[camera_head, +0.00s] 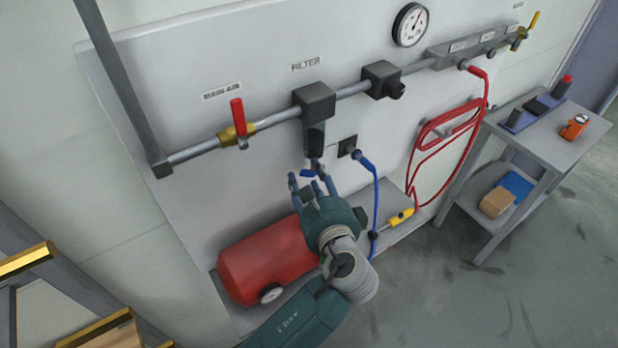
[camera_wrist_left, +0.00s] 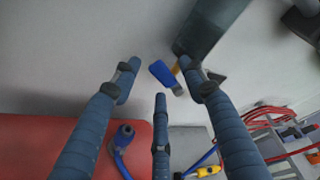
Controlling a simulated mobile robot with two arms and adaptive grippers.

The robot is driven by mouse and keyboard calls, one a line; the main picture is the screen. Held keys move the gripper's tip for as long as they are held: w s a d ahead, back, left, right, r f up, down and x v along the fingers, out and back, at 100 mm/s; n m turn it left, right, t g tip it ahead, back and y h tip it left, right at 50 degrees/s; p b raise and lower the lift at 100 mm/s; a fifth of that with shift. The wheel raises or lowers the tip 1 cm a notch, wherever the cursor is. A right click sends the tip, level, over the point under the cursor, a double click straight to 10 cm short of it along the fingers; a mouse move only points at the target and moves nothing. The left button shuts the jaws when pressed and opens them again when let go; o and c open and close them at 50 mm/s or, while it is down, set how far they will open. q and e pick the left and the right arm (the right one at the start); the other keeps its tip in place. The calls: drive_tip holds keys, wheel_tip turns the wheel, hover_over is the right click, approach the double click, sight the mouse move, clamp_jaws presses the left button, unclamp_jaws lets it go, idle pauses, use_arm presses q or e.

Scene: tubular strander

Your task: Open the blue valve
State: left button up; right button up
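The blue valve handle (camera_wrist_left: 162,73) sits under the dark filter bowl, on a small brass-coloured stem. In the left wrist view it lies between and just beyond my fingertips. In the head view only a small blue piece of the handle (camera_head: 307,173) shows, close to the fingertips. My left gripper (camera_head: 311,184) is open with its fingers spread and reaches up toward the handle; it also shows in the left wrist view (camera_wrist_left: 157,85). I cannot tell whether any finger touches the handle. My right gripper is not in view.
The filter (camera_head: 314,105) hangs on the grey pipe above. A red-handled valve (camera_head: 238,125) is to its left. A red tank (camera_head: 265,262) stands below. A blue hose (camera_head: 376,195) hangs right of my gripper. A grey side table (camera_head: 545,135) stands at the right.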

use_arm(q)
drive_tip(key=shift+s, duration=0.1)
drive_tip(key=v, duration=0.7)
drive_tip(key=shift+s+d+r, duration=0.1)
drive_tip(key=shift+s, duration=0.05)
